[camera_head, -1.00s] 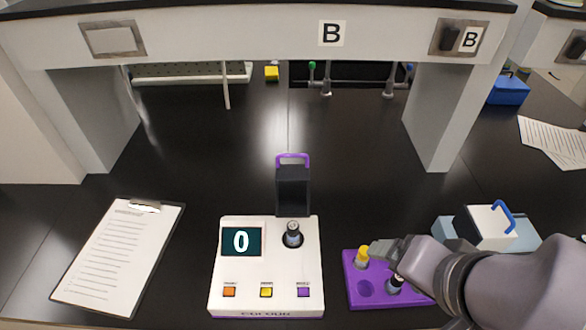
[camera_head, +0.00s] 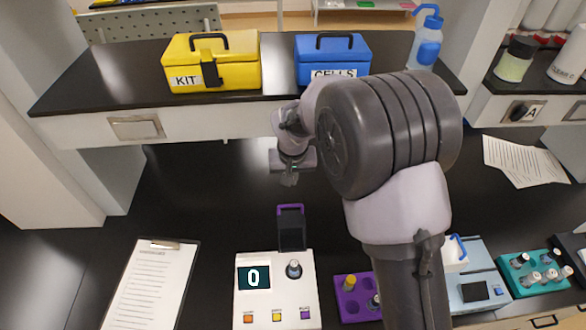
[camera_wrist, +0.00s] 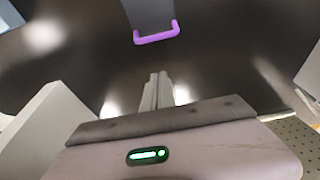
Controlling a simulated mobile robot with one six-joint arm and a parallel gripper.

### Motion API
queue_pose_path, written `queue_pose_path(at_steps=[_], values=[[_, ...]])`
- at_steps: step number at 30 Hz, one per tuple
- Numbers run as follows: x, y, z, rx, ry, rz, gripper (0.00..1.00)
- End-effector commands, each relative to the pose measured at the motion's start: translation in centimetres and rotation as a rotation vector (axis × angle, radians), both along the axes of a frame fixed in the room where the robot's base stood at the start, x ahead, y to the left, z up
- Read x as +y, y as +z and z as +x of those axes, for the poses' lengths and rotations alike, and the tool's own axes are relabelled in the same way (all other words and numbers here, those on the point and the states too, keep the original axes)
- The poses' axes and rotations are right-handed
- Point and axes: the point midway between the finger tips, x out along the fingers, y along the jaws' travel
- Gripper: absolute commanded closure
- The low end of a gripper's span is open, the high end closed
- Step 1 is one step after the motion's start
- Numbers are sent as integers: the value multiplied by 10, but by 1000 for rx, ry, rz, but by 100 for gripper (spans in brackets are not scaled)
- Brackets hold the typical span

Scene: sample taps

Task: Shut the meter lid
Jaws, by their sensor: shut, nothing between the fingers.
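The white meter (camera_head: 275,300) stands on the black bench in the head view, its display reading 0. Its dark lid (camera_head: 291,231) with a purple handle stands up open at the meter's back edge. A vial (camera_head: 294,269) with a dark cap sits in the meter's well. My gripper (camera_head: 290,180) is above the bench behind the lid, apart from it. In the wrist view my gripper's fingers (camera_wrist: 157,90) are together and empty. The lid's purple handle (camera_wrist: 157,34) shows beyond the fingertips there, with a gap between.
A purple rack (camera_head: 357,297) with vials stands right of the meter, partly behind my arm. A clipboard (camera_head: 152,285) lies to the left. A yellow kit box (camera_head: 212,66) and a blue cells box (camera_head: 331,62) stand on the shelf above. The bench behind the meter is mostly clear.

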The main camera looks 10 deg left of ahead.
Motion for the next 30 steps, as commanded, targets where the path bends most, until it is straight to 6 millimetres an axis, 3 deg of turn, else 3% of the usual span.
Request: queue_pose_path(at_steps=[8, 16, 30], values=[[3, -59, 14, 2, -1, 0, 100], [-6, -53, -21, -2, 0, 1, 100], [-7, -53, -23, -6, -2, 2, 100]])
